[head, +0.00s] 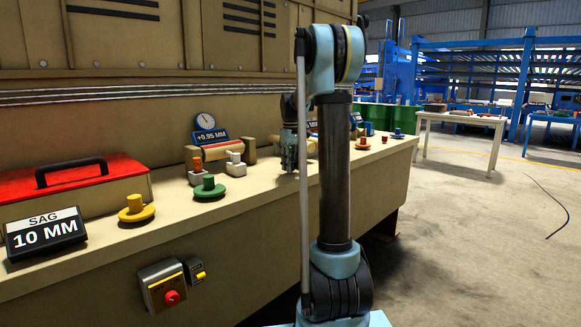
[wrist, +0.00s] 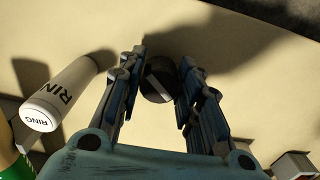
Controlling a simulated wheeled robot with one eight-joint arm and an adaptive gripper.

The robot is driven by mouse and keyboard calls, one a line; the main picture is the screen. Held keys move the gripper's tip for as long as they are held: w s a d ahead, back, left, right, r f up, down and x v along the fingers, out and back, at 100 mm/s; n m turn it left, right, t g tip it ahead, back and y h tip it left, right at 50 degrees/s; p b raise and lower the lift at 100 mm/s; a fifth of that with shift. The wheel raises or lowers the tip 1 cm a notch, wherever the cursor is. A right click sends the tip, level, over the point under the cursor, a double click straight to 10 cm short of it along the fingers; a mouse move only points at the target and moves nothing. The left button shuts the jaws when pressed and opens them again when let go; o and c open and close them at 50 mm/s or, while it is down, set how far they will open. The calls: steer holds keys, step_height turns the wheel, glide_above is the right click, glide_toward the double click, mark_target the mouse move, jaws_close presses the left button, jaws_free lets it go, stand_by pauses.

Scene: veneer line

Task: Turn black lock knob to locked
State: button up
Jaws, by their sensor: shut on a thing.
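The black lock knob (wrist: 157,84) stands on the beige surface in the wrist view, with a pale line across its top. My gripper (wrist: 163,66) has one finger on each side of it and is shut on it. In the head view my gripper (head: 289,152) points down at the beige bench top. I cannot make out the knob there, and the lock markings show in neither view.
A white cylinder marked RING (wrist: 66,92) lies left of my fingers. A grey block (wrist: 294,165) is at lower right. Along the bench are a green knob (head: 209,188), a yellow knob (head: 136,211), a red case (head: 90,180) and a SAG sign (head: 45,233).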

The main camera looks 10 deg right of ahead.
steer(key=m, duration=0.5)
steer(key=shift+a+m, duration=0.1)
steer(key=shift+m, duration=2.4)
steer(key=o, duration=1)
steer(key=shift+o, duration=0.2)
step_height(320, 180, up, 12)
